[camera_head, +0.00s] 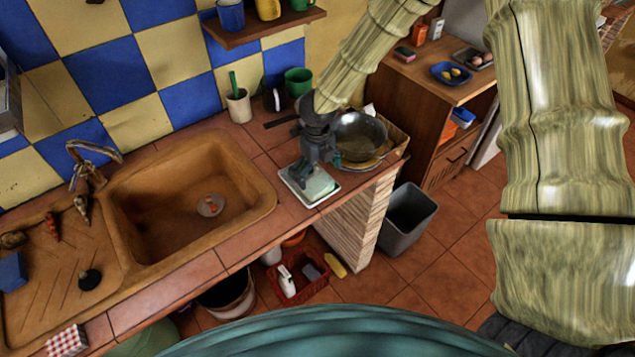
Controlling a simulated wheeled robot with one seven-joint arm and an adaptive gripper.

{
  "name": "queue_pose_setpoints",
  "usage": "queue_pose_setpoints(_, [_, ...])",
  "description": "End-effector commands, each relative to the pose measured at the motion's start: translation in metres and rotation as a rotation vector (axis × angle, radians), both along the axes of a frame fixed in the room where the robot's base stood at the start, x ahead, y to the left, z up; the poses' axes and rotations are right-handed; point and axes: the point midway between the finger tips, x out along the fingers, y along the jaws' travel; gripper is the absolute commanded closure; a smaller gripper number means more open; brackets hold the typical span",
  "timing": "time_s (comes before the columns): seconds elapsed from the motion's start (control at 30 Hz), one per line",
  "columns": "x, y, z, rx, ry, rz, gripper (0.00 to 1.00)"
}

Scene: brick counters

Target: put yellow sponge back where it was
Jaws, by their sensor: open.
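My gripper (307,178) is open, pointing down over a small pale dish (327,197) at the counter's front edge, right of the sink. A pale greenish block (319,184) lies in the dish beside the fingers; I cannot tell whether they touch it. Its far side is hidden behind my gripper. I cannot make out a clearly yellow sponge on the counter. A yellow elongated thing (335,265) lies below the counter beside a red basket (309,291); I cannot tell whether it is a sponge.
A dark pan (361,132) stands close right of my gripper. A brown sink (172,198) is to the left, and a cup (239,108) stands behind. A grey bin (407,220) is on the floor past the counter end. Counter room between sink and dish is clear.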

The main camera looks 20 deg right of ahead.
Motion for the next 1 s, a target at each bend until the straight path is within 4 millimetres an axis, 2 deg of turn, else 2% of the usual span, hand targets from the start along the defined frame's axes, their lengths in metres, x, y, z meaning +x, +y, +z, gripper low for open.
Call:
queue_pose_setpoints(0.3, [0.001,0.0,0.045,0.002,-0.002,0.0,0.0])
queue_pose_setpoints(0.5, [0.0,0.0,0.062,0.0,0.0,0.0,0.0])
queue_pose_setpoints(1.0, [0.0,0.0,0.066,0.0,0.001,0.0,0.0])
